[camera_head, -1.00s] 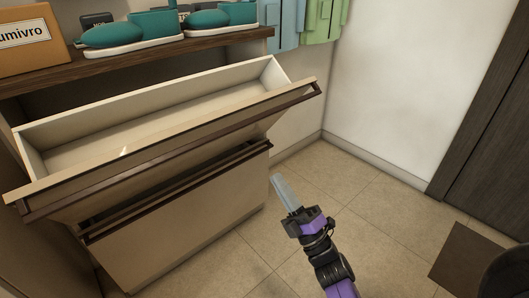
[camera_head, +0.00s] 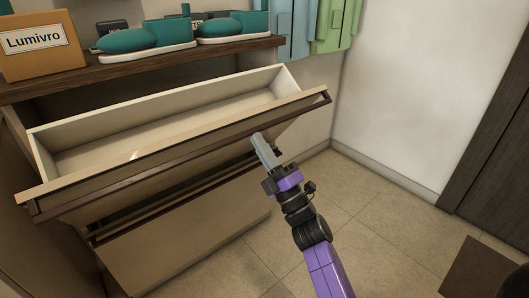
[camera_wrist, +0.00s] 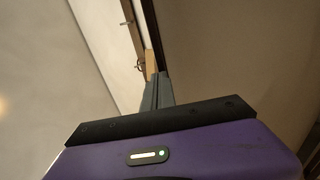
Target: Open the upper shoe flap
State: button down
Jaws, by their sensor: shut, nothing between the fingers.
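The upper shoe flap (camera_head: 200,150) is tilted outward at the top, with its pale, empty inner bin (camera_head: 165,122) showing. A dark handle strip runs along its top front edge. My gripper (camera_head: 257,142) is shut and empty, with its fingertips in front of the flap's face, just below the strip toward the right end. I cannot tell whether they touch it. In the wrist view the closed fingers (camera_wrist: 158,92) point at a dark edge and a small wooden strip. The lower flap (camera_head: 190,240) is below and looks closed.
Teal shoes (camera_head: 145,42) and a cardboard box (camera_head: 42,46) stand on the shelf (camera_head: 150,65) above. Clothes (camera_head: 335,25) hang at the back.

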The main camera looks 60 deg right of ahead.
aim_at(251, 129)
jog(key=r+p, duration=0.1)
jog(key=p, duration=0.1)
jog(key=w+r+p, duration=0.1)
jog(key=p, duration=0.1)
jog(key=w+r+g+p, duration=0.1)
jog(key=shift+w+d+r+p, duration=0.1)
jog(key=shift+d+p, duration=0.15)
jog(key=shift+p, duration=0.15)
jog(key=shift+w+d+r+p, duration=0.15)
jog(key=shift+w+r+p, duration=0.3)
jog(key=shift+p, duration=0.6)
jog(key=shift+w+f+g, duration=0.1)
jog(key=shift+g, duration=0.2)
